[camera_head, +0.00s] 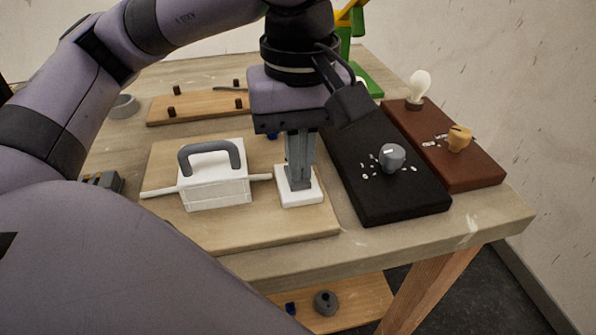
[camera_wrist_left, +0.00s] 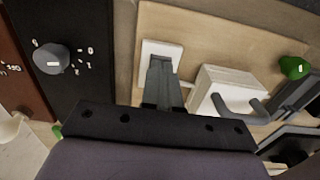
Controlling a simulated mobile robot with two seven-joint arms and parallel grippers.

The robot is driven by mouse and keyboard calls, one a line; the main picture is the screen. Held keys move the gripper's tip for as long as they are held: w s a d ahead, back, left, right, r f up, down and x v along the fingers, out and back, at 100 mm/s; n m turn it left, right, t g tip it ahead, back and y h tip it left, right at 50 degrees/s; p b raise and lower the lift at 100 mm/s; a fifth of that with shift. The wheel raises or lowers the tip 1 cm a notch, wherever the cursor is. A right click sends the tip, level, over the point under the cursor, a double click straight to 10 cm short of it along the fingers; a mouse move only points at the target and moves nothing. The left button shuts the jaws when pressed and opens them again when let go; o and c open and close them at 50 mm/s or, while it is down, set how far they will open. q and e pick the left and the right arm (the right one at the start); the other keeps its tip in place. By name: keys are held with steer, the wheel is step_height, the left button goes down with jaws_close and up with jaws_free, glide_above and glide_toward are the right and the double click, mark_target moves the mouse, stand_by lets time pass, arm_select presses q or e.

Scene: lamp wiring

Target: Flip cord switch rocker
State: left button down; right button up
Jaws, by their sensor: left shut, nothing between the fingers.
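My left gripper (camera_head: 299,182) points straight down with its fingers together and nothing between them. Its fingertips are at the top of a small white square block (camera_head: 299,199), which looks like the cord switch; the fingers cover its middle, so its rocker and the rocker's position are hidden. In the left wrist view the fingertips (camera_wrist_left: 160,62) overlap the white block (camera_wrist_left: 157,48); whether they touch it I cannot tell. A white box (camera_head: 214,194) with a grey arched handle (camera_head: 208,154) stands just to the left, with white cord stubs at both sides. My right gripper is out of view.
The light wooden board (camera_head: 240,233) carries the block and box. To its right lie a black panel (camera_head: 375,208) with a grey knob (camera_head: 391,157) and a brown panel (camera_head: 476,180) with a bulb (camera_head: 419,85) and an orange-tan knob (camera_head: 459,138). A pegged board (camera_head: 190,106) lies behind.

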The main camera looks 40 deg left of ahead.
arm_select(q)
steer(key=shift+f+b, duration=0.5)
steer(key=shift+f, duration=0.05)
steer(key=shift+r, duration=0.2)
steer(key=shift+r+p, duration=2.45)
steer(key=shift+r, duration=0.95)
